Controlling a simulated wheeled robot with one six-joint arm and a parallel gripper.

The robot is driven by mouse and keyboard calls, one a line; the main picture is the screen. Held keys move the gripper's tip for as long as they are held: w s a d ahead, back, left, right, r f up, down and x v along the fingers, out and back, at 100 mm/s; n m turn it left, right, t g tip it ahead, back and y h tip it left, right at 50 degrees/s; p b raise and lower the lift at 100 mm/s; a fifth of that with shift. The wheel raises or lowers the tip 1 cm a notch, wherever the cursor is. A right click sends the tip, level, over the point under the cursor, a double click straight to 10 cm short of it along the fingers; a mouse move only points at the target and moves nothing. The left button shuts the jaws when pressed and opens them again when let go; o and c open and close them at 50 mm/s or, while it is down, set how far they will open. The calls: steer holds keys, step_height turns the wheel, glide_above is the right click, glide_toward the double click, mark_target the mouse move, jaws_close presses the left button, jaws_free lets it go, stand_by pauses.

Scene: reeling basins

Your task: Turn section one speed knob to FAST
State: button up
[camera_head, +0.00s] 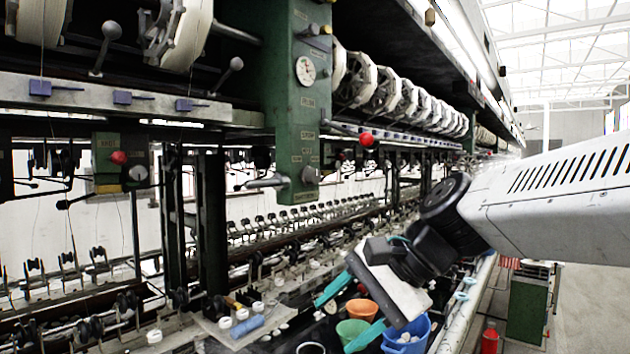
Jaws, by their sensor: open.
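A green machine post (296,120) stands at the centre, with a round white gauge (305,70) near its top and small labels I cannot read well. A small dark knob (311,174) sits low on the post, beside a grey lever handle (265,181). Another grey knob (138,172) is on a green box (108,160) at the left. I cannot tell which knob is section one's speed knob, or where either points. My gripper (333,326) is open, its two teal fingers apart, low over the basins, below and right of the post and touching neither knob.
An orange bucket (362,308), a green bucket (350,330) and a blue bucket (412,327) are around my gripper. A red bottle (489,337) stands on the floor at the right, near a green cabinet (525,308).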

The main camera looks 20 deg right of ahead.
steer(key=w+d+r+m+t+y, duration=0.15)
steer(key=w+r+m+t, duration=0.25)
steer(key=w+r+m, duration=0.5)
steer(key=m+t+y, duration=0.1)
steer(key=m+t, duration=0.5)
steer(key=m, duration=0.3)
glide_toward(317, 178)
steer(key=x, duration=0.9)
steer(key=shift+w+a, duration=0.1)
steer(key=shift+a, duration=0.05)
steer(key=c, duration=0.8)
